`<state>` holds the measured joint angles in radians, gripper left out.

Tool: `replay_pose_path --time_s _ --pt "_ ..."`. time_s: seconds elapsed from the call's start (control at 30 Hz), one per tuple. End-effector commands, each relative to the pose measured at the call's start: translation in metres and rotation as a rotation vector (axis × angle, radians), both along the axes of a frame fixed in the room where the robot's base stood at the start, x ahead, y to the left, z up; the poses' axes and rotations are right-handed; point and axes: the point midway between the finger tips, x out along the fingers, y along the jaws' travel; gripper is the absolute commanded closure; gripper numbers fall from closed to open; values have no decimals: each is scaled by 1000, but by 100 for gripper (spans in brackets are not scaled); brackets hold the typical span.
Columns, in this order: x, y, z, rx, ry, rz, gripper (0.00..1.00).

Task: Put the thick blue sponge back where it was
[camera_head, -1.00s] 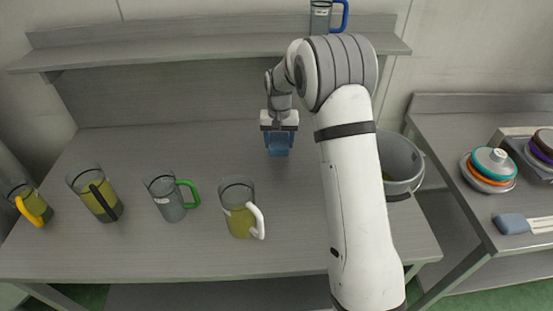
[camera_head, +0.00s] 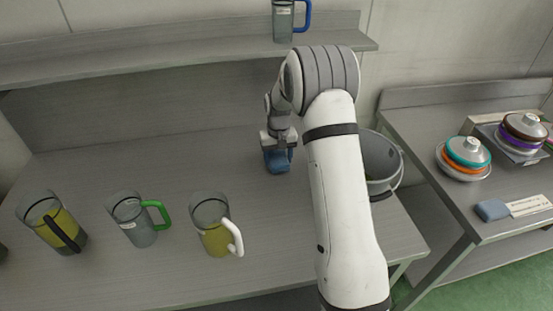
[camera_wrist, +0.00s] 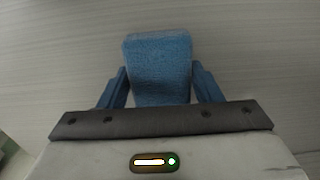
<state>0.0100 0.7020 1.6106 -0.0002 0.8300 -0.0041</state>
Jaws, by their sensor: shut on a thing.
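My gripper (camera_head: 278,152) is shut on a blue sponge (camera_head: 277,162), at the back of the grey bench (camera_head: 170,170). In the wrist view the sponge (camera_wrist: 160,68) is a thick, rough block between the blue fingers of my gripper (camera_wrist: 160,84), with pale grey surface behind it. I cannot tell whether it touches the bench. A second blue sponge-like block (camera_head: 491,209) lies on the right-hand table, beside a white label card (camera_head: 530,205).
Jugs with black (camera_head: 55,225), green (camera_head: 135,220) and white handles (camera_head: 214,225) stand at the bench's front left. A blue-handled jug (camera_head: 284,22) is on the shelf (camera_head: 180,60). A grey bucket (camera_head: 382,162) stands right of my arm. Stacked lids (camera_head: 466,153) are on the right table (camera_head: 420,140).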

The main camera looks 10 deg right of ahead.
Motion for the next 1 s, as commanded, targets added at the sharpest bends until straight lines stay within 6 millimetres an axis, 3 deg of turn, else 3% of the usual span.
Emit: replay_pose_path --time_s 0.4,0.43,0.67,1.0 --pt "0 1 -11 0 -1 1 60" --pt "0 1 -10 0 -1 1 39" --pt "0 1 -9 0 -1 2 20" --pt "0 2 -3 0 -2 3 20"
